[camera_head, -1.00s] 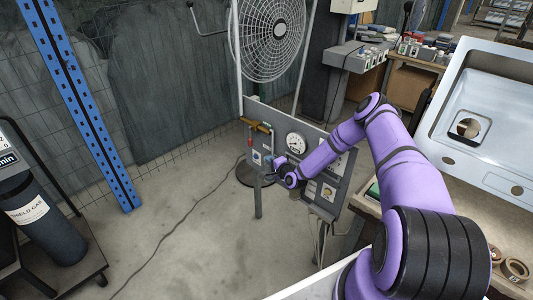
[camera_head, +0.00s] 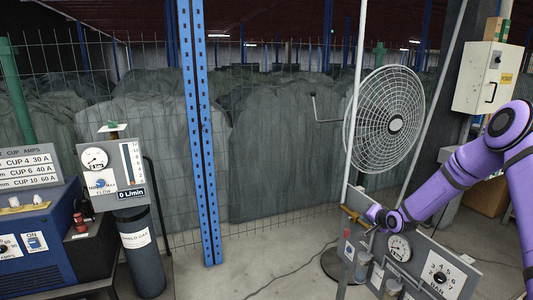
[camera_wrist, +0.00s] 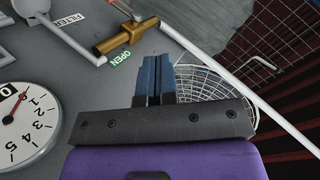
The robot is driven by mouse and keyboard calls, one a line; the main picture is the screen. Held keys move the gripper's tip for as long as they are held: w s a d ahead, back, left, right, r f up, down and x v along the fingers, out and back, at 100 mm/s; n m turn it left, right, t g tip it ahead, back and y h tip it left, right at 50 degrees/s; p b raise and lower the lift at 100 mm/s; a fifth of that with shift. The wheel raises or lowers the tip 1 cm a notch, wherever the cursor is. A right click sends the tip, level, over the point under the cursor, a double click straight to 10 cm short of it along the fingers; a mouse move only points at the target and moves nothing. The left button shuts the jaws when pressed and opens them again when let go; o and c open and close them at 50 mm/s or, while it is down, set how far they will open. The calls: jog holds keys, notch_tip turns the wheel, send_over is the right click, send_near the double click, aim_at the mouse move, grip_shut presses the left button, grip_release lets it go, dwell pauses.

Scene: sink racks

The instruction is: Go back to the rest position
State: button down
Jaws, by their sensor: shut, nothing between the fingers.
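My gripper (camera_head: 372,216) is at the lower right of the head view, close in front of the upper left part of a grey panel (camera_head: 425,262). In the wrist view its blue fingers (camera_wrist: 157,76) are together and empty. Beyond them are a brass valve fitting (camera_wrist: 120,38) and a green OPEN label (camera_wrist: 121,59) on the panel. The brass part also shows in the head view (camera_head: 355,215), just left of my gripper. Whether the fingers touch anything on the panel is not clear. My purple arm reaches in from the right edge.
A round gauge (camera_head: 399,247) and a dial (camera_head: 439,277) are on the panel. A large caged fan (camera_head: 390,122) stands behind it. A blue post (camera_head: 201,140) rises before a wire fence. A welding unit (camera_head: 35,235) and gas cylinder (camera_head: 141,252) stand left. Floor is open between.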

jog(key=s+a+r+n+g+h, duration=0.25)
jog(key=s+r, duration=0.75)
jog(key=r, duration=0.5)
jog(key=s+a+r+n+g+h, duration=0.1)
jog(key=s+r+n+h, duration=0.15)
jog(key=s+r, duration=1)
jog(key=s+a+r+n+g, duration=0.1)
jog(key=s+r, duration=0.2)
jog(key=s, duration=0.7)
jog(key=s+a+r+g+y, duration=0.1)
jog(key=s+r, duration=0.2)
jog(key=s, duration=0.7)
jog(key=s+a+r+n+g, duration=0.1)
jog(key=s+a+r, duration=0.1)
jog(key=s, duration=0.8)
jog(key=shift+r+n, duration=0.3)
jog(key=shift+r, duration=0.55)
